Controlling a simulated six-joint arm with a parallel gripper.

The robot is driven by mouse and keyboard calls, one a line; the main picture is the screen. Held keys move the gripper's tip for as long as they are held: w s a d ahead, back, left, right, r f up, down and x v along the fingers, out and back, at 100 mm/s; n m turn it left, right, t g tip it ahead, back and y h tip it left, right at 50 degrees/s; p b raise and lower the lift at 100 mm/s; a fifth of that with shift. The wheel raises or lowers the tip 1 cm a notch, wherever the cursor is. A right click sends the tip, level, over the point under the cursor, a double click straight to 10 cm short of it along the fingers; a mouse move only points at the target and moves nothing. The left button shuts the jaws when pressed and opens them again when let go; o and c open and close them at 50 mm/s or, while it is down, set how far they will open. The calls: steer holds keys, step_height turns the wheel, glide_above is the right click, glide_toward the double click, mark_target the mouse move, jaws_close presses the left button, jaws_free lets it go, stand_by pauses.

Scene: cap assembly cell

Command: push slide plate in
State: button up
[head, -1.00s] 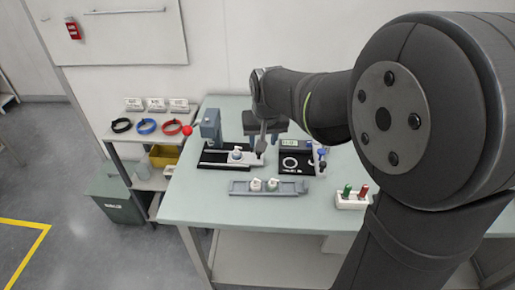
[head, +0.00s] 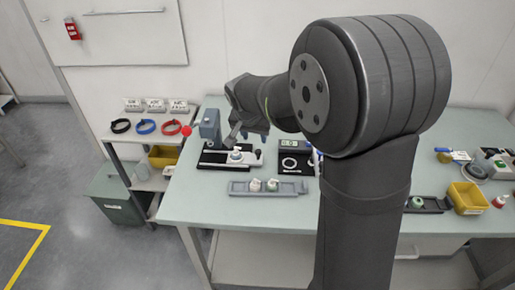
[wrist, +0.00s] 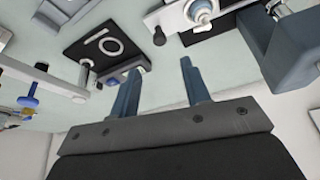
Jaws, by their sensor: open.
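The light slide plate (head: 215,157) lies on the black base of the press fixture (head: 208,125), with a white-topped part (head: 236,153) on it. Its dark knob (head: 258,153) is at the right end. In the wrist view the slide plate is at the top edge, and its knob (wrist: 158,36) shows beyond my fingers. My gripper (head: 254,137) is above and behind the slide plate's right part. In the wrist view my gripper (wrist: 158,82) is open, with nothing between its fingers. No contact with the knob shows.
A black plate with a white ring (wrist: 100,42) and a small display unit are right of the slide. The red ball lever (head: 187,131) sticks out left of the press. A yellow bin (head: 467,198) is far right.

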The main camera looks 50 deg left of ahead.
mark_target(258, 151)
steer(key=x, duration=0.9)
jaws_close()
